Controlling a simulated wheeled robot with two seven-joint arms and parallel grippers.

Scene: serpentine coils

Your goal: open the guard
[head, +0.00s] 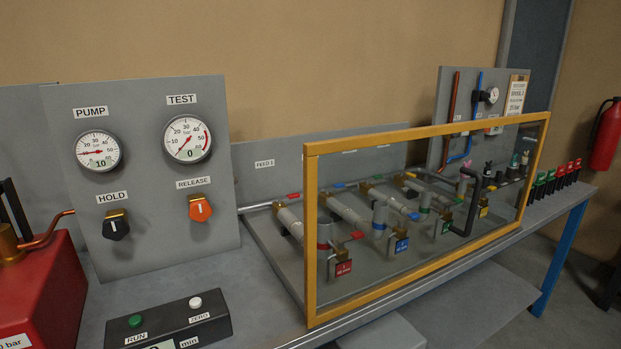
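The guard (311,235) is a clear pane in a yellow-orange frame. It stands upright along the front of the bench in the head view, in front of the pipes and valves. A black bent bar (471,208), which looks like a handle, shows near the right part of the pane; I cannot tell for certain that it is fixed to the guard. The pipes and valves (345,208) are seen through the pane. Neither of my grippers is in view.
A grey panel (150,255) with two gauges and two knobs stands at the left. A black button box (170,322) lies in front of it. A red pump unit (50,295) is at the far left. Red and green handles (552,180) stand at the right end.

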